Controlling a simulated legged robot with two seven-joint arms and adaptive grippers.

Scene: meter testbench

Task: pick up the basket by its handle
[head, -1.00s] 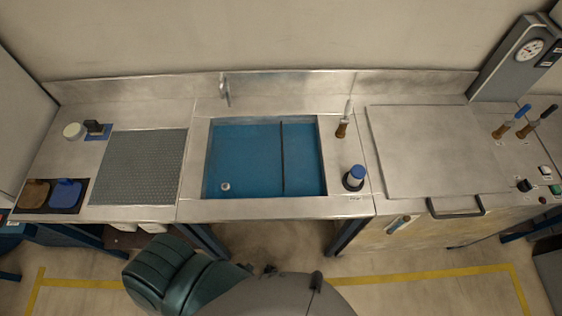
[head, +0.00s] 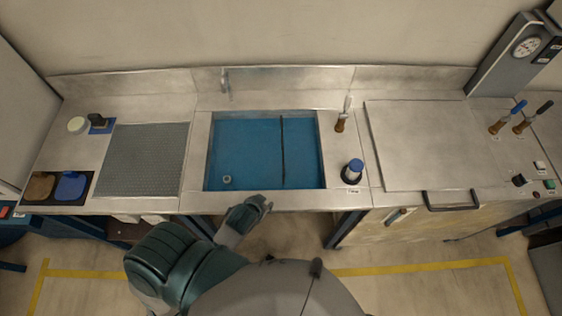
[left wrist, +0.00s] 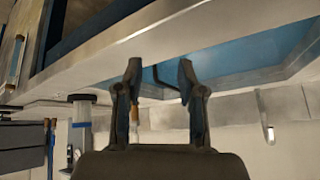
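I cannot make out a clear basket in either view. A thin dark bar (head: 283,152) runs front to back across the blue basin (head: 245,150); I cannot tell whether it is a basket's handle. In the left wrist view, a dark bent bar (left wrist: 163,84) shows between my fingers, farther off against the blue basin (left wrist: 240,62). My left gripper (head: 266,202) is at the counter's front edge, just in front of the basin. The left wrist view shows its two fingers (left wrist: 157,75) apart, with nothing held. My right gripper is out of view.
The steel counter's front rim (head: 310,201) is close to my left gripper. A blue-capped bottle (head: 353,172) and an upright tool with a brown base (head: 342,122) stand right of the basin. A grey mesh panel (head: 145,160) lies left.

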